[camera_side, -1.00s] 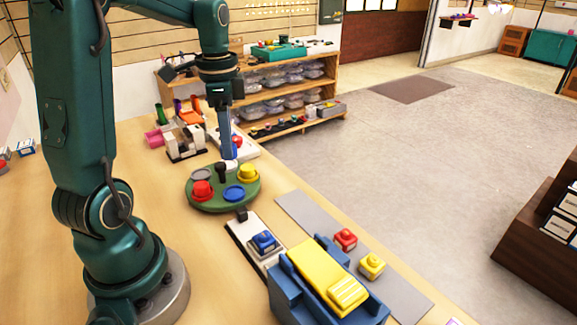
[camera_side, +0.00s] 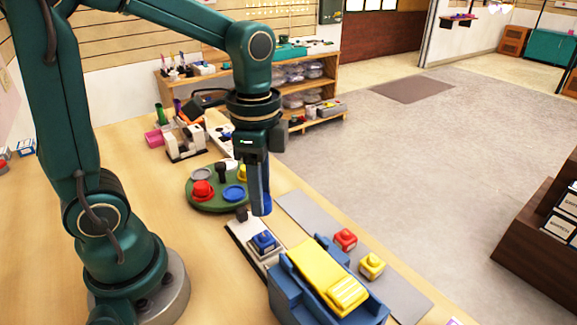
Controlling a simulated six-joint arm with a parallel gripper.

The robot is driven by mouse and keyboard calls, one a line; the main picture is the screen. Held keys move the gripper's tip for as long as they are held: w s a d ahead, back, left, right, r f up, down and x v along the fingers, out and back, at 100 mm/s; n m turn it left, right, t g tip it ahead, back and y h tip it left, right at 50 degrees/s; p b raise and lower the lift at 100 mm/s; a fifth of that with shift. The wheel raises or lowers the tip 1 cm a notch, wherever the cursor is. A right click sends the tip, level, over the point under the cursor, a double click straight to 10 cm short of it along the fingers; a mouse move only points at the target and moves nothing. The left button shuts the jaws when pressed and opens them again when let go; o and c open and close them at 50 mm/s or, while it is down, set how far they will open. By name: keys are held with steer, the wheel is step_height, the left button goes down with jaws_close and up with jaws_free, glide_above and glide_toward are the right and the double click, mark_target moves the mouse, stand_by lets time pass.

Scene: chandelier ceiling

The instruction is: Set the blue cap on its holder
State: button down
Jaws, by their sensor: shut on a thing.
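My gripper (camera_side: 261,207) points down, in front of and right of the round green board. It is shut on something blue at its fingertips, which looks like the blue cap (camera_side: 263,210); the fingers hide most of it. The green board (camera_side: 210,207) bears a flat blue disc (camera_side: 234,193), likely the blue holder, with nothing on it. A red cap (camera_side: 202,190) sits on the board left of the disc. A yellow cap (camera_side: 243,173) is partly hidden behind my gripper. A grey disc (camera_side: 201,174) and a dark upright knob (camera_side: 221,171) are also on the board.
A blue block (camera_side: 263,241) sits on a white-topped tray (camera_side: 246,235) below my gripper. A blue stand with a yellow slope (camera_side: 322,283) is nearer the camera. Red (camera_side: 345,238) and yellow (camera_side: 371,265) blocks lie beside it on a grey strip (camera_side: 297,209). Shelves stand behind.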

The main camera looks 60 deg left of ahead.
glide_above(264, 234)
steer(key=shift+f, duration=2.05)
steer(key=shift+s+f, duration=0.1)
steer(key=shift+f, duration=0.2)
steer(key=shift+f, duration=0.3)
steer(key=shift+f, duration=0.5)
stand_by(0.6)
steer(key=shift+c, duration=2)
jaws_free()
steer(key=shift+o, duration=0.2)
steer(key=o, duration=0.4)
steer(key=shift+c, duration=0.2)
